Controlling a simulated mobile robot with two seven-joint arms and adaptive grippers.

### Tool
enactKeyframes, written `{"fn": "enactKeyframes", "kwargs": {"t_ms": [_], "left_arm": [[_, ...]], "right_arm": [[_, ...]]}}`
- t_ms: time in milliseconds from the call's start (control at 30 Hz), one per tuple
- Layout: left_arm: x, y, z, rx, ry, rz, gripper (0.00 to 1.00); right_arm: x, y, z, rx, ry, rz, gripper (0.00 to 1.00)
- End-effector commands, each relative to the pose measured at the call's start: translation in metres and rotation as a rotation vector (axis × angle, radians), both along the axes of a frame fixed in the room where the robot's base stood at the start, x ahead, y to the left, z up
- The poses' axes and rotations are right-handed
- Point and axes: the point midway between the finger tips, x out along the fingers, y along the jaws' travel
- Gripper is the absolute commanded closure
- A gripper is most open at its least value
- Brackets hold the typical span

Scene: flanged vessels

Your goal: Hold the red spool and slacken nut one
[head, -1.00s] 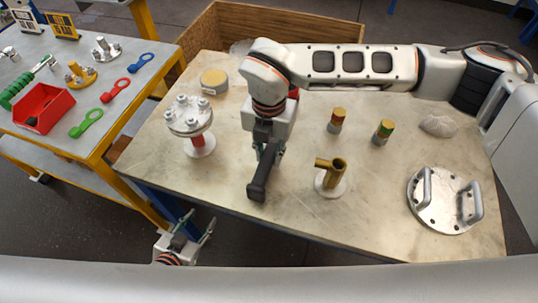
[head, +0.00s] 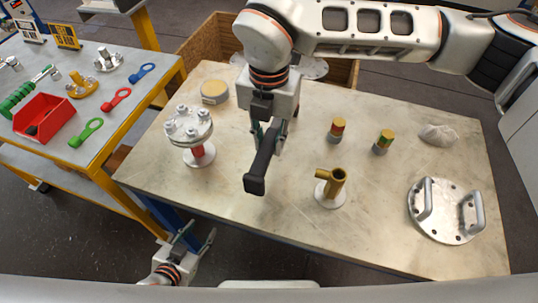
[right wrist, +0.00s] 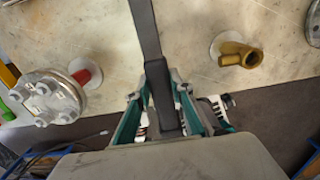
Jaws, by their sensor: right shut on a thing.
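The red spool (head: 198,152) stands upright on the table, with a round grey flange (head: 188,126) carrying several nuts on top and a pale base flange below. In the right wrist view the spool (right wrist: 84,76) is at the left. I cannot tell which nut is number one. My right gripper (head: 268,140) is to the right of the spool, apart from it, shut on a dark bar-shaped tool (head: 258,172). The tool also runs between the fingers in the right wrist view (right wrist: 145,30). My left gripper (head: 195,238) is open and empty, low in front of the table edge.
A brass pipe piece (head: 333,186), two small capped cylinders (head: 337,130) and a plate with two handles (head: 446,211) stand on the table (head: 290,225). A side bench at left holds a red bin (head: 43,119) and coloured wrenches.

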Motion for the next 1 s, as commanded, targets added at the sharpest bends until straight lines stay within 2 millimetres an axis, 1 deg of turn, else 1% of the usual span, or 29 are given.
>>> {"fn": "enactKeyframes", "kwargs": {"t_ms": [33, 200, 300, 400, 500, 633, 1000], "left_arm": [[0.0, 0.0, -0.001, 0.0, 0.0, 0.0, 0.6], [0.0, 0.0, -0.002, 0.0, 0.001, 0.001, 0.6], [0.0, 0.0, -0.002, 0.0, 0.001, 0.001, 0.6], [0.0, 0.0, -0.002, 0.0, 0.001, 0.001, 0.6], [0.0, 0.0, -0.002, 0.0, 0.001, 0.001, 0.6], [0.0, 0.0, -0.003, 0.0, 0.001, 0.001, 0.6], [0.0, 0.0, -0.003, 0.0, 0.001, 0.001, 0.6]], "right_arm": [[0.002, 0.001, 0.017, 0.003, -0.007, 0.0, 1.0], [0.001, 0.001, 0.06, 0.002, -0.006, 0.0, 1.0], [0.001, 0.001, 0.079, 0.002, -0.005, 0.0, 1.0], [0.001, 0.0, 0.093, 0.001, -0.003, 0.0, 1.0], [0.0, 0.001, 0.104, 0.002, -0.002, 0.001, 1.0], [0.0, 0.001, 0.11, 0.002, -0.002, 0.0, 1.0], [0.0, 0.0, 0.112, 0.002, -0.001, 0.002, 1.0]]}}
